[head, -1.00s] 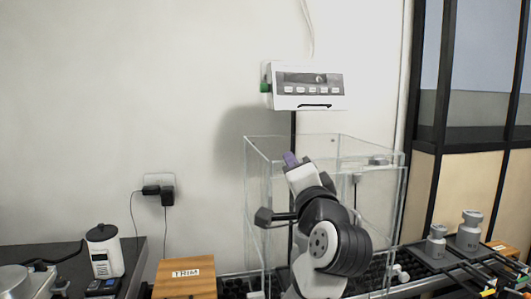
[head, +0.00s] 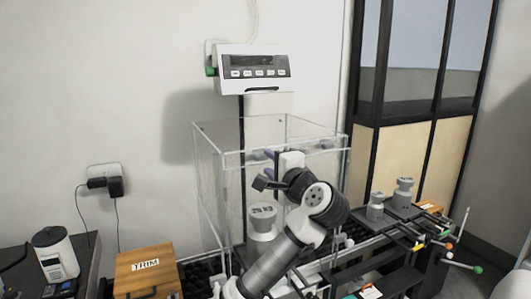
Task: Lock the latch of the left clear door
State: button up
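The clear weighing case (head: 207,180) stands in the middle of the head view, with a transparent left side panel. Which panel is the left clear door, and whether it is fully closed, I cannot tell. I cannot make out its latch; my arm covers part of the case's front. My gripper (head: 268,154), with purple fingertips, is at the upper front of the case, pointing left. It overlaps the clear panels, and I cannot tell whether it touches them. Its finger gap is too small to judge.
A large grey weight (head: 262,222) shows behind the clear panels. A display unit (head: 253,70) hangs above. The TRIM wooden box (head: 147,275) and a white canister (head: 55,254) stand left. Grey weights (head: 403,193) and a rack with coloured knobs (head: 445,235) are right.

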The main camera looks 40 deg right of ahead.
aim_at(263, 158)
jog(key=shift+p+x, duration=0.4)
jog(key=shift+x, duration=1.2)
grip_shut()
